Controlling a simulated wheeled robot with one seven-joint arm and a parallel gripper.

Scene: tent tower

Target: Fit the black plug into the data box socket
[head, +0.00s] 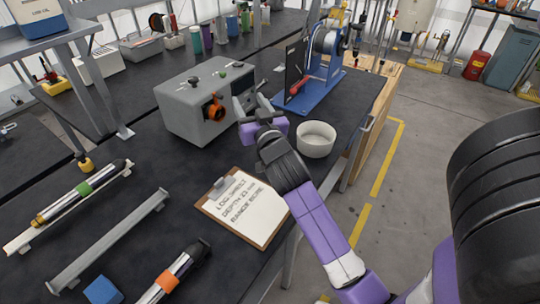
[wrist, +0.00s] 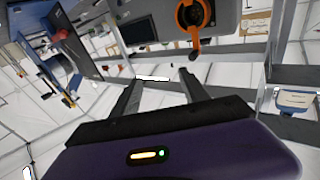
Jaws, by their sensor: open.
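The grey data box (head: 190,112) stands on the black bench. An orange ring with a dark centre and a small orange lever (head: 213,108) is on its front face; the ring also shows at the top of the wrist view (wrist: 192,15). My gripper (head: 251,102) is open beside the box's right end, apart from the ring. Its two fingers (wrist: 160,88) have nothing visible between them in the wrist view. I cannot pick out the black plug for certain; the dark centre of the ring is too small to tell whether it is a plug or an empty socket.
A white bowl (head: 316,140) stands right of my gripper, near the bench edge. A blue winch (head: 318,75) with a dark panel stands behind. Banded instruments (head: 84,192) and a blue cube (head: 103,290) are at left.

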